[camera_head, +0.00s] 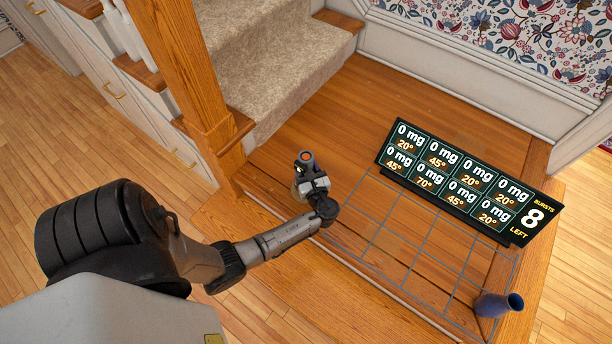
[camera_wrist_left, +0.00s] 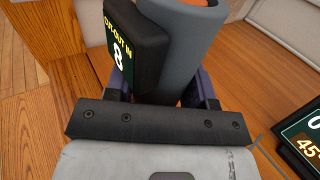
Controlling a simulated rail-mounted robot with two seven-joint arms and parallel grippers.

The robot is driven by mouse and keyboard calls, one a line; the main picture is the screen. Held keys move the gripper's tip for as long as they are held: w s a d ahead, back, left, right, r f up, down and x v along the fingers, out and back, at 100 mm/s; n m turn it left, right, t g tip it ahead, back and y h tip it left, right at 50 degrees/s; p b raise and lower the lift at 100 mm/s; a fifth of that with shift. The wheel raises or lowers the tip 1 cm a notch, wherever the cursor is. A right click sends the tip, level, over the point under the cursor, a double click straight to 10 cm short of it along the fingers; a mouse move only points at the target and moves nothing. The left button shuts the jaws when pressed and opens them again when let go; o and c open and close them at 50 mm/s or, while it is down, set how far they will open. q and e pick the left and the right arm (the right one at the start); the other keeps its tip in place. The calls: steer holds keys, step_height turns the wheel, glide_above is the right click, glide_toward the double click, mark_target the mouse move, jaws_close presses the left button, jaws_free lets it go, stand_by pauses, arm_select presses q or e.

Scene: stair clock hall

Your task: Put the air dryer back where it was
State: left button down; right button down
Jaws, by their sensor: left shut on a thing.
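The air dryer is a grey tube with an orange inner end. In the head view its open end (camera_head: 306,156) points up, above the wooden landing near the stair post. My left gripper (camera_head: 311,181) is shut on it. In the left wrist view the grey dryer body (camera_wrist_left: 183,50) sits between the two purplish fingers. A small dark display (camera_wrist_left: 131,52) reading "CUT-OUT IN 8" is beside the tube and hides part of it. The dryer's lower end is hidden. My right gripper is in neither view.
A grid of lines (camera_head: 405,240) lies on the landing, its cells bare. A black board (camera_head: 465,182) with "0 mg" readings and "8 bursts left" stands behind it. A wooden post (camera_head: 190,85) and carpeted stairs (camera_head: 255,60) rise at the left.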

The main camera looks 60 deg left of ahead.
arm_select(q)
steer(key=shift+f+b, duration=1.65)
steer(key=shift+f, duration=0.35)
steer(key=shift+r, duration=0.1)
steer(key=shift+c, duration=2.4)
jaws_free()
steer(key=shift+f, duration=0.25)
steer(key=shift+r, duration=0.1)
